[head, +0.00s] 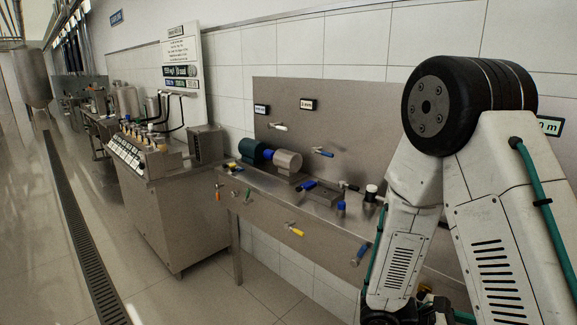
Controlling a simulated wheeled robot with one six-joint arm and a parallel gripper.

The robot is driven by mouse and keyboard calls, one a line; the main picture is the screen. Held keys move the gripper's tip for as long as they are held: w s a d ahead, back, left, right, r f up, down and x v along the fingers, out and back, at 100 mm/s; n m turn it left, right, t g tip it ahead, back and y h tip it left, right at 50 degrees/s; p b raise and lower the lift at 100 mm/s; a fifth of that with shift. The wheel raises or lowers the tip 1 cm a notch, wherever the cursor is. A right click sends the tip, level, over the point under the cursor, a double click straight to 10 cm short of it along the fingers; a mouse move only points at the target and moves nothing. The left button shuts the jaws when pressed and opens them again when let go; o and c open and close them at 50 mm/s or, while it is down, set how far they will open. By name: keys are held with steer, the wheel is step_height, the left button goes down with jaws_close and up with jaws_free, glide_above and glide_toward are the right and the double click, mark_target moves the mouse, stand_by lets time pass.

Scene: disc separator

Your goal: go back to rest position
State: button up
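My arm fills the right side of the head view, bent at a large black joint with white links and a green cable. The forearm points down, and its lower end meets the bottom edge of the picture. My gripper's fingers cannot be made out there, so whether it is open or shut does not show. Behind the arm stands a steel bench (262,214) with a grey motor-like unit (288,161) and a teal one (250,149) on it. Valve handles in blue (361,253), yellow (296,230) and orange (218,195) stick out at the bench front.
A steel cabinet (180,228) with a sloped control panel (128,152) stands left of the bench. A metal backboard (345,125) with small labels rises behind the bench. The tiled floor at left is open, with a long drain grate (85,245) along it.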

steer(key=s+a+r+m+t+y, duration=0.3)
steer(key=s+a+r+m+y, duration=0.3)
steer(key=r, duration=0.4)
steer(key=s+a+r+m+t+y, duration=0.2)
steer(key=s+a+r+m+y, duration=0.4)
steer(key=a+r+m+y, duration=0.1)
step_height(320, 180, up, 4)
steer(key=shift+a+f+m+t+y, duration=0.25)
steer(key=shift+a+m+t+y, duration=0.25)
steer(key=shift+y, duration=0.7)
stand_by(1.3)
